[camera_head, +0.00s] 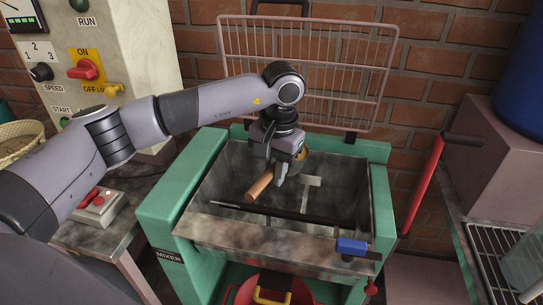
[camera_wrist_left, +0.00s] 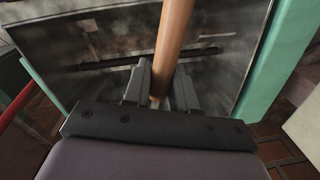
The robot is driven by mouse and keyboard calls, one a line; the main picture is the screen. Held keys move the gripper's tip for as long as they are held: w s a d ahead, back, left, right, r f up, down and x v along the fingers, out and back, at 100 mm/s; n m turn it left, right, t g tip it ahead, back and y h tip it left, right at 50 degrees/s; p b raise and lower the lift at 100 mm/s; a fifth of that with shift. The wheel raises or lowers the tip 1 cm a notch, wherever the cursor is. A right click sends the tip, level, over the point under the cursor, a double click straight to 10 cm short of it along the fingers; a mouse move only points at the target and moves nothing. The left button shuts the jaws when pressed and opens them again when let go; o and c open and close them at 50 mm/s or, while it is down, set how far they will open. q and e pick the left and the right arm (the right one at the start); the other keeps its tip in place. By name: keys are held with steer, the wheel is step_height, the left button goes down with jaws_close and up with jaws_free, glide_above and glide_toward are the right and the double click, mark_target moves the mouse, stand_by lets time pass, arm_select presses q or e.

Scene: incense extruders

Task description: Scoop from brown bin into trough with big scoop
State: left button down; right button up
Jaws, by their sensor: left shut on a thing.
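My left gripper (camera_head: 284,172) is shut on the wooden handle (camera_head: 260,184) of a tool, above the metal trough (camera_head: 340,236) of the green mixer. In the left wrist view the handle (camera_wrist_left: 172,45) runs between the fingers (camera_wrist_left: 160,90). The tool's head is mostly hidden behind the gripper; a small tan part shows beside it, so I cannot tell its size or whether it holds anything. The trough's grey interior shows a dark bar and a pale paddle, with no clear heap of material. I cannot identify a brown bin for certain. My right gripper is out of view.
A wire guard (camera_head: 310,60) stands upright behind the trough. A red lever (camera_head: 424,185) rises at its right, and a blue block (camera_head: 351,246) sits on the front rim. A control box (camera_head: 98,208) and woven basket (camera_head: 20,136) are at left.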

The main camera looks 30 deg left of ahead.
arm_select(q)
steer(key=shift+d+f+y, duration=0.3)
steer(key=shift+f+y, duration=0.5)
steer(key=shift+f, duration=0.05)
steer(key=shift+w+d+f+m+y+p, duration=0.2)
steer(key=shift+y+p, duration=0.5)
steer(key=shift+y, duration=1.45)
steer(key=shift+s+d+f+m+y+p, duration=0.2)
steer(key=shift+y+p, duration=0.5)
steer(key=shift+y, duration=1.4)
steer(key=shift+w+d+f+m+y+p, duration=0.2)
steer(key=shift+y+p, duration=0.5)
steer(key=shift+y, duration=1.45)
steer(key=shift+s+a, duration=0.1)
